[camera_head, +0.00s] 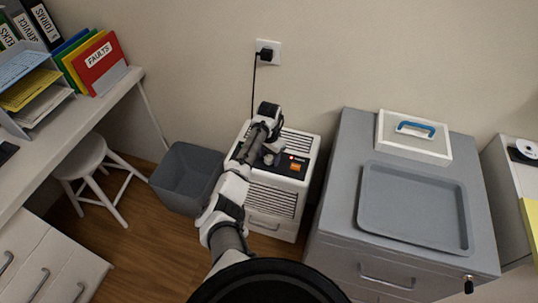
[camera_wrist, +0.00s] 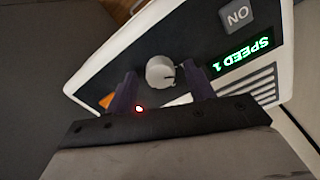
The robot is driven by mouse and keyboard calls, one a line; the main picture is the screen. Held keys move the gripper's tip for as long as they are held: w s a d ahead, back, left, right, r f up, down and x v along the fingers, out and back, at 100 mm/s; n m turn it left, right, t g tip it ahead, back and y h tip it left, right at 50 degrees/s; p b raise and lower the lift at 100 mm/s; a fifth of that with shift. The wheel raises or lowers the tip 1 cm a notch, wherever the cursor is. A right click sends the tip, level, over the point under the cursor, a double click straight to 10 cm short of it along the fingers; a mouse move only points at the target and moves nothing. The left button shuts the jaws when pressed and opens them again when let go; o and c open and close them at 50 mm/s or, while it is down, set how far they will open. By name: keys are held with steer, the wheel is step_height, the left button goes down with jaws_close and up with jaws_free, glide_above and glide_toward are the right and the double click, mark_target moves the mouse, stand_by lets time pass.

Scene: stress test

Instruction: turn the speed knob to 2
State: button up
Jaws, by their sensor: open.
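The speed knob (camera_wrist: 160,72) is a round light-grey dial with a dark pointer mark, on the dark control panel in the wrist view. The green display (camera_wrist: 243,53) beside it reads "SPEED 1". My gripper (camera_wrist: 162,88) is open, with one dark finger on each side of the knob; I cannot tell whether they touch it. In the head view, the white machine (camera_head: 274,202) with slatted vents stands on the floor by the wall.
An ON button (camera_wrist: 238,15) is near the display. An orange switch (camera_head: 295,167) is on the machine's top. A grey bin (camera_head: 186,178) stands left of the machine. A grey cabinet (camera_head: 345,190) with a tray (camera_head: 415,208) stands right. A black cord (camera_head: 254,85) runs down from the wall socket.

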steer(key=c, duration=1)
steer(key=shift+o, duration=0.2)
steer(key=shift+m, duration=0.3)
steer(key=m, duration=1.1)
steer(key=o, duration=1)
steer(key=shift+c, duration=0.2)
